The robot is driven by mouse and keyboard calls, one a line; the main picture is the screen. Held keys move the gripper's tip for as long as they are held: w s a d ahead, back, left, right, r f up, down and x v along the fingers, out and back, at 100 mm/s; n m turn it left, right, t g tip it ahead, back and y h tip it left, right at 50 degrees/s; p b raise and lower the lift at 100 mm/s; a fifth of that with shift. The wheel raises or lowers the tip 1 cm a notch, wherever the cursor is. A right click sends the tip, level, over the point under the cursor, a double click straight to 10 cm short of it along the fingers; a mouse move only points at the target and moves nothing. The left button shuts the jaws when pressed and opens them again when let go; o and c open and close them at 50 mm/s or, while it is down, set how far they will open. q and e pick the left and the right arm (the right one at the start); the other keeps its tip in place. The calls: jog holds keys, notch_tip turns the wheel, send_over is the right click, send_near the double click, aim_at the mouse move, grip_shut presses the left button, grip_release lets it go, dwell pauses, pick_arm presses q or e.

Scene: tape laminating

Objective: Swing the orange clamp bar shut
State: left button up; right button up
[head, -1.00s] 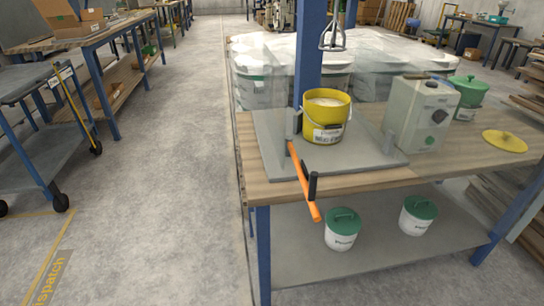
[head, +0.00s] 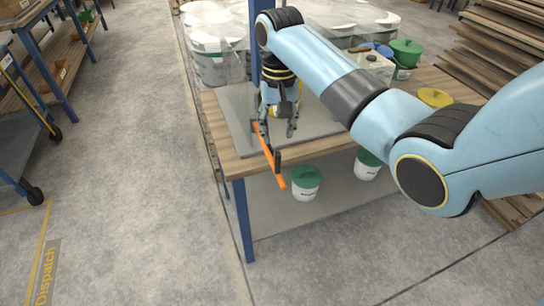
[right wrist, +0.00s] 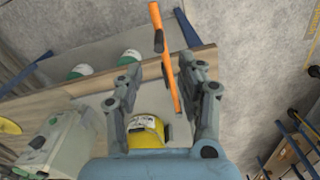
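The orange clamp bar (head: 265,148) starts at the near left of the grey plate (head: 235,108) on the bench and sticks out past the bench's front edge. A dark upright grip (head: 277,158) stands near its outer end. The bar also shows in the right wrist view (right wrist: 158,42), its inner part lying between the finger lines. My right gripper (head: 278,133) is open above the plate, close to the bar's inner end; contact cannot be told. My left gripper is out of view.
A grey box (head: 372,66), a green-lidded pot (head: 405,55) and a yellow lid (head: 435,97) are at the right on the wooden bench (head: 222,155). White tubs with green lids (head: 306,184) stand on the lower shelf. The blue post rises behind the gripper.

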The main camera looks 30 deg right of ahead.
aim_at(277, 172)
notch_tip(277, 172, down, 10)
jog(key=shift+f+b, duration=0.15)
jog(key=shift+b, duration=0.4)
grip_shut()
